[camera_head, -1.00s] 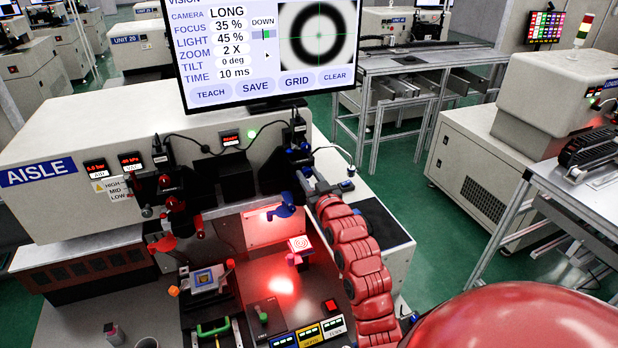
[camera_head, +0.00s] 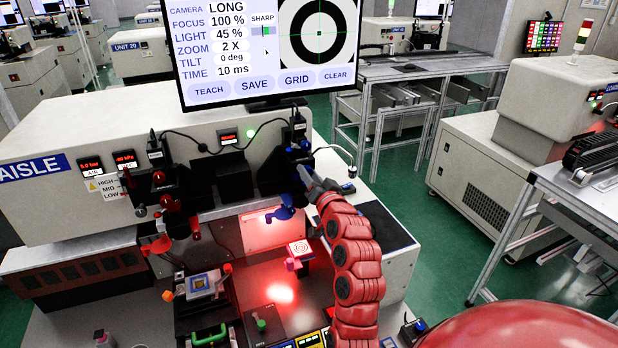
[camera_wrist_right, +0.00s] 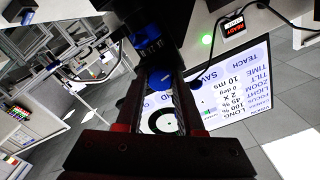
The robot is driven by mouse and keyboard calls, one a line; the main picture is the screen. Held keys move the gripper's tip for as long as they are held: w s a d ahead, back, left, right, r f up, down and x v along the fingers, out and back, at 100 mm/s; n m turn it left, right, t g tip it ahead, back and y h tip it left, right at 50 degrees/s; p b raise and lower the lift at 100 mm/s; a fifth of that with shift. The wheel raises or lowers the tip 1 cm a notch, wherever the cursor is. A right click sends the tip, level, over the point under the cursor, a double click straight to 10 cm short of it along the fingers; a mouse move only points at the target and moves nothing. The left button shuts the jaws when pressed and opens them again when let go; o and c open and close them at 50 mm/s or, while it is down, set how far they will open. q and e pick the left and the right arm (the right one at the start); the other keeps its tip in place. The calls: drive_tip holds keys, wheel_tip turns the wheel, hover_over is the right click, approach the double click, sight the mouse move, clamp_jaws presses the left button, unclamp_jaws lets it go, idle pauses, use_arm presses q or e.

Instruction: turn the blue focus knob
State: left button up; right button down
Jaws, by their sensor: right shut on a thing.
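The blue focus knob (camera_wrist_right: 160,80) shows in the right wrist view between the two fingers of my right gripper (camera_wrist_right: 157,92), under a dark camera body. My right gripper is shut on it. In the head view, my right gripper (camera_head: 302,170) reaches up to the dark camera unit (camera_head: 290,158) at the right end of the machine, and its fingers mostly hide the knob. The monitor (camera_head: 262,50) reads FOCUS 100 % and SHARP, with a crisp black ring on white. My left gripper is not in view.
Another blue handle (camera_head: 284,208) hangs over the red-lit work area, near a small target block (camera_head: 299,250). Red knobs (camera_head: 172,205) sit on the left camera unit. A green handle (camera_head: 209,335) stands at the front. The green floor (camera_head: 425,245) to the right is clear.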

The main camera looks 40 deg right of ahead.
idle(0.3)
drive_tip(key=c, duration=0.5)
unclamp_jaws()
drive_tip(key=shift+s, duration=0.1)
drive_tip(key=p+v, duration=0.9)
drive_tip(key=v, duration=0.8)
drive_tip(key=shift+s, duration=0.15)
